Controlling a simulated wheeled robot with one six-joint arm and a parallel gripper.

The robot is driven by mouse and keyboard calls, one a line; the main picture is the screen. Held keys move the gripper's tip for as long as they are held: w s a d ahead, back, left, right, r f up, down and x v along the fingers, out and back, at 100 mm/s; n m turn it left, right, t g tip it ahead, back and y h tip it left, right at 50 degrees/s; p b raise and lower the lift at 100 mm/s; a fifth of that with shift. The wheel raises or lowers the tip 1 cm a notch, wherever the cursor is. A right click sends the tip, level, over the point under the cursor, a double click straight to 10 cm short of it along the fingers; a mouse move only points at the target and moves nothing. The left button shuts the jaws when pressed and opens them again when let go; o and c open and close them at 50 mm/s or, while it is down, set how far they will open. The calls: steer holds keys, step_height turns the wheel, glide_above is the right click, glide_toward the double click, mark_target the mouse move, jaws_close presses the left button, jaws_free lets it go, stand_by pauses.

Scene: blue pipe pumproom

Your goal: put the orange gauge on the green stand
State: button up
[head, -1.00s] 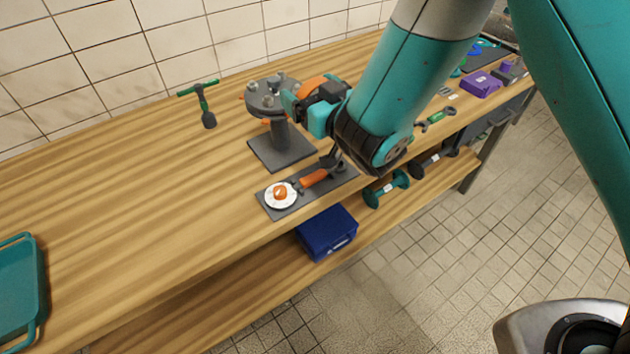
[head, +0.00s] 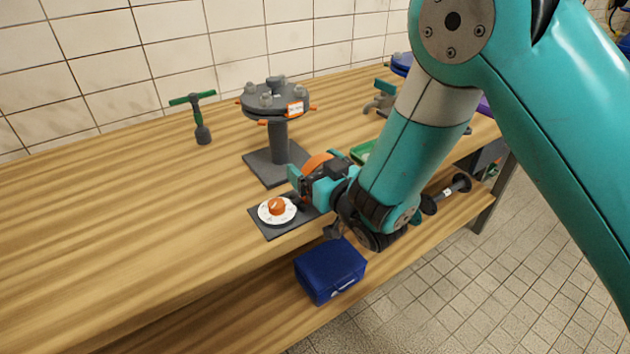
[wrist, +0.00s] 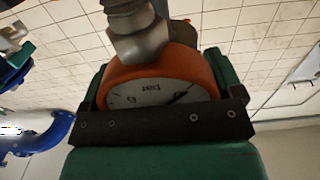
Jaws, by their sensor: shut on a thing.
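My gripper (head: 312,172) is shut on the orange gauge (head: 317,162), whose rim shows between the teal fingers. In the wrist view the gauge (wrist: 160,80) has an orange rim, a pale dial face and a metal fitting at the top of the picture. The gripper is above the bench near its front edge, just right of the white dial with the orange knob. A green piece (head: 362,152) shows just behind the gripper, mostly hidden by my arm. I cannot tell whether it is the green stand.
A grey flanged pedestal (head: 279,140) stands behind the gripper. A white dial with an orange knob (head: 277,209) sits on a dark plate. A green T-handled tool (head: 199,115) is at the back left. A blue box (head: 330,270) is on the lower shelf. The left bench is clear.

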steer(key=shift+f, duration=0.55)
steer(key=o, duration=1)
steer(key=shift+f, duration=0.15)
steer(key=shift+r, duration=0.2)
steer(key=shift+s+d+f+b, duration=0.15)
steer(key=shift+s+b, duration=0.15)
steer(key=v, duration=1.1)
steer(key=shift+d, duration=0.2)
